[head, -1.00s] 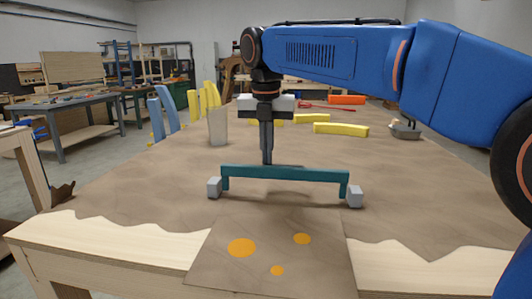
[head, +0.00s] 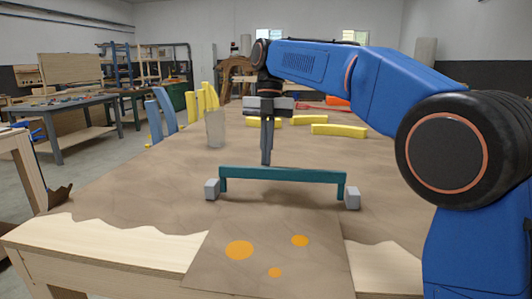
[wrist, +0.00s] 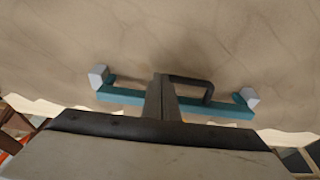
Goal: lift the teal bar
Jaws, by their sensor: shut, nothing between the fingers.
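The teal bar (head: 284,174) spans crosswise above the brown tabletop, with short legs down at both ends. A pale grey block sits at its left end (head: 211,189) and another at its right end (head: 351,197). In the wrist view the teal bar (wrist: 228,110) runs across behind my fingers, which hide part of its middle. My gripper (head: 266,161) points down, shut and empty, just behind the bar's left half in the head view. Its fingertips also show in the wrist view (wrist: 161,80). A dark bent shape (wrist: 192,80) lies beside the bar there; I cannot tell what it is.
A brown panel with orange spots (head: 262,262) lies at the near edge. A grey cup (head: 215,128), yellow pieces (head: 339,130) and blue upright pieces (head: 166,108) stand farther back. The brown tabletop (head: 130,185) left of the bar is clear.

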